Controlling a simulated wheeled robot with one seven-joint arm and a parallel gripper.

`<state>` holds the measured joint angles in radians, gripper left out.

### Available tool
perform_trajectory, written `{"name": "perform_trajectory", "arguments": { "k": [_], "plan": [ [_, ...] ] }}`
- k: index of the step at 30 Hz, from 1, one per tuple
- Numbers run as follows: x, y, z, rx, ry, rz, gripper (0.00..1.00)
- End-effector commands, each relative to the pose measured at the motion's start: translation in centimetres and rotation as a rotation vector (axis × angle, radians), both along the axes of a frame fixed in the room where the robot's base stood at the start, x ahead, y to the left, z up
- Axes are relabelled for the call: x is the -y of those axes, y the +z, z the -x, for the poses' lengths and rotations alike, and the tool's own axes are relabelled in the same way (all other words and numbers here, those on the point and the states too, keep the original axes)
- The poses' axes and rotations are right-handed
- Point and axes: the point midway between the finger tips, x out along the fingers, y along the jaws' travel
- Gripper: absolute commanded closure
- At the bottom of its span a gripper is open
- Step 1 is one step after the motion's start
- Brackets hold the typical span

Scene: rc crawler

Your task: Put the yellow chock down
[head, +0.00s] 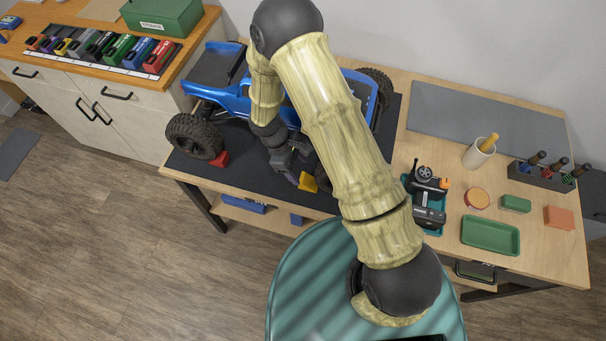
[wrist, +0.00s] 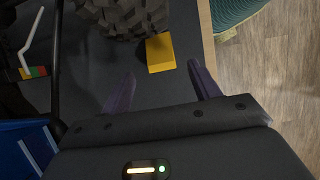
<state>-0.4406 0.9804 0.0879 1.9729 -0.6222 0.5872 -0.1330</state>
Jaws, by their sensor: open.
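The yellow chock (head: 308,182) rests on the dark mat (head: 245,165) near the front edge of the workbench. In the wrist view the yellow chock (wrist: 160,53) sits against or very close to a knobbly black tire (wrist: 125,18); I cannot tell if they touch. My gripper (wrist: 160,85) is open, its two purple fingers apart and empty, with the chock just beyond the fingertips. In the head view my gripper (head: 295,178) is beside the chock, partly hidden by my arm. The blue crawler (head: 225,82) stands on the mat, partly hidden behind my arm.
A red chock (head: 219,159) lies by the crawler's left front tire (head: 194,137). To the right are a controller (head: 428,190) in a teal tray, a green tray (head: 490,235), a cup (head: 479,153) and a tool rack (head: 543,175). Open floor lies in front of the bench.

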Motion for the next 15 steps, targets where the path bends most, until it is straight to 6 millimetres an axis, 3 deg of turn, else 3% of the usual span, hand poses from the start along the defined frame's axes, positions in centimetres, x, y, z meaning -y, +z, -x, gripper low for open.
{"name": "perform_trajectory", "arguments": {
  "k": [9, 15],
  "plan": [
    [-1.9, 4.6, -0.8, 0.003, -0.001, -0.002, 0.39],
    [-2.1, 5.3, -0.8, 0.000, 0.000, -0.001, 0.39]
  ]
}}
